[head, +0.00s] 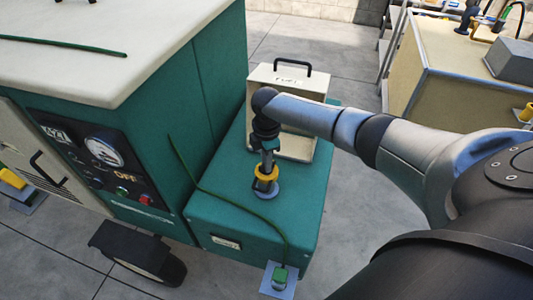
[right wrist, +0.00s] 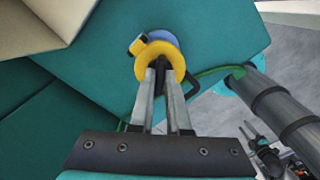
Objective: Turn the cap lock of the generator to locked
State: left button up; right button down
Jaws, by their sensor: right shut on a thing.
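The generator (head: 215,90) is a teal machine with a cream top and a dark gauge panel, at the left of the head view. A teal box (head: 225,232) stands beside it. On the box is the yellow cap lock (head: 262,186) over a round blue base (head: 266,193). My right gripper (head: 267,168) comes down from above and is shut on the yellow cap lock, which also shows in the right wrist view (right wrist: 152,62). A yellow tab sticks out at the ring's left there. What looks like my left gripper (right wrist: 250,130) is small at the lower right; its jaws are unclear.
A cream cabinet (head: 430,75) stands at the right. Grey floor lies between.

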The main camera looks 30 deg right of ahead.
jog(key=m+p, duration=0.2)
jog(key=m, duration=0.1)
jog(key=shift+r+m, duration=0.15)
jog(key=shift+m, duration=0.25)
jog(key=shift+m+p, duration=1.2)
jog(key=shift+m, duration=1.1)
jog(key=c, duration=0.9)
grip_release()
notch_tip(320, 180, up, 15)
jog(key=p, duration=0.3)
jog(key=shift+s, duration=0.1)
